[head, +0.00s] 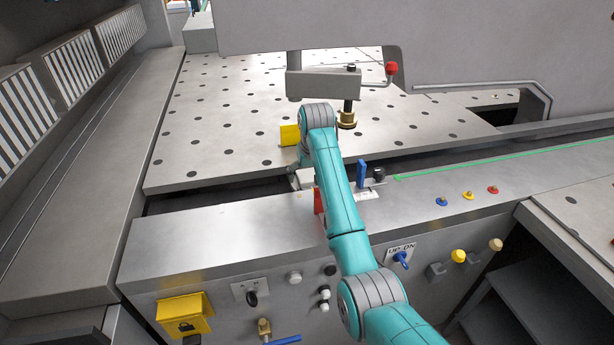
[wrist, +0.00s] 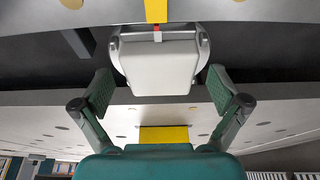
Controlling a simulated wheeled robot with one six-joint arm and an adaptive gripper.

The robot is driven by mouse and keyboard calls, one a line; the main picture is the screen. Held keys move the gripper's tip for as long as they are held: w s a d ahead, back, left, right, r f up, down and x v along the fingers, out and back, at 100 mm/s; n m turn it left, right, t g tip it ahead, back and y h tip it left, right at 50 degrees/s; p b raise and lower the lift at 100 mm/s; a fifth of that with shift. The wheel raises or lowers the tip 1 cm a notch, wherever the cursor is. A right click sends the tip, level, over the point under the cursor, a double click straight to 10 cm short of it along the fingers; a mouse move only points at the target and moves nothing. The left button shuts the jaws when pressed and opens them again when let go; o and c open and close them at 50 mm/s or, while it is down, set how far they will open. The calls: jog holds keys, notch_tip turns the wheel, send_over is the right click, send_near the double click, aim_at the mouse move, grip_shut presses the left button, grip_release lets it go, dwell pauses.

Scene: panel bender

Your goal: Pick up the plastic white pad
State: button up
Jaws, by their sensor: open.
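The plastic white pad (wrist: 160,68) is a pale rounded block in the upper middle of the wrist view, flanked by grey metal side pieces. My gripper (wrist: 160,86) is open, with one green-padded finger low on each side of the pad. The pad appears between and beyond the fingertips, and I cannot tell whether they touch it. In the head view a pale piece (head: 305,178), probably the pad, shows beside my teal arm at the gap along the perforated table. My gripper is mostly hidden behind my arm there.
A yellow block (head: 290,135) stands on the perforated table (head: 215,125). A clamp arm with a red knob (head: 391,68) overhangs behind. The front ledge at left (head: 200,225) is clear.

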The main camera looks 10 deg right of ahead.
jog(key=c, duration=1.3)
jog(key=shift+r, duration=0.1)
